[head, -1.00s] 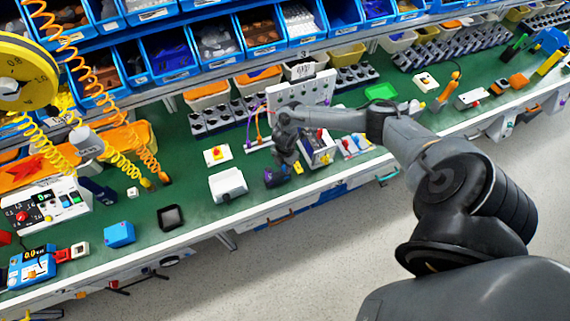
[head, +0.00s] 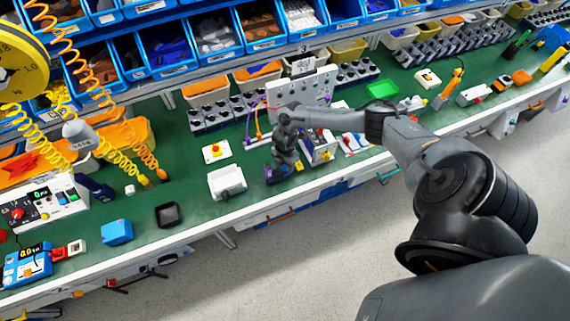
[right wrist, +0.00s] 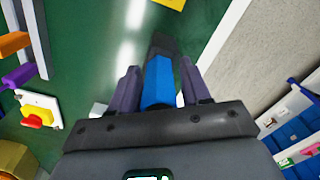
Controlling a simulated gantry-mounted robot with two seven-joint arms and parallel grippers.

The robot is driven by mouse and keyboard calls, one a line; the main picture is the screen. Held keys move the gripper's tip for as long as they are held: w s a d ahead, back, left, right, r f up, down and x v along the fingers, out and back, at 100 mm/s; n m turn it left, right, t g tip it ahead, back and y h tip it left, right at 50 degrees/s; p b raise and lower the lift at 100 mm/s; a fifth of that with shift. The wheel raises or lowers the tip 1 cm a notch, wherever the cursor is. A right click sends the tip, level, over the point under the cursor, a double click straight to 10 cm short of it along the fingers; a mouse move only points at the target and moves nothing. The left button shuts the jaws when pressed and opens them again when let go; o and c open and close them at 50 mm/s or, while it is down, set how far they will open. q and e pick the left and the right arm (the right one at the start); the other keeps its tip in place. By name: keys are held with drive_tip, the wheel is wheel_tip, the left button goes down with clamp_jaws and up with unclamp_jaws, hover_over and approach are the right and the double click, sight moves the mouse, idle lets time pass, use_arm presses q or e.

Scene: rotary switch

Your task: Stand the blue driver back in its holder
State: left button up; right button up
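The blue driver (right wrist: 158,82) shows in the right wrist view as a blue shaft-like body with a dark far end. It lies between the two purple fingers of my right gripper (right wrist: 158,75), with narrow gaps seen beside it; I cannot tell whether the fingers touch it. In the head view my right gripper (head: 280,176) is low over the front of the green bench, and the driver is too small and covered to make out. I cannot single out the driver's holder. My left gripper is not in view.
A white box (head: 227,182) stands left of my right gripper, with a red button on a yellow plate (head: 216,151) behind it. A white panel (head: 300,92) and an open-topped white unit (head: 320,147) stand close behind and right.

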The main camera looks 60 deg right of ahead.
drive_tip(key=shift+o, duration=0.7)
drive_tip(key=shift+r, duration=0.15)
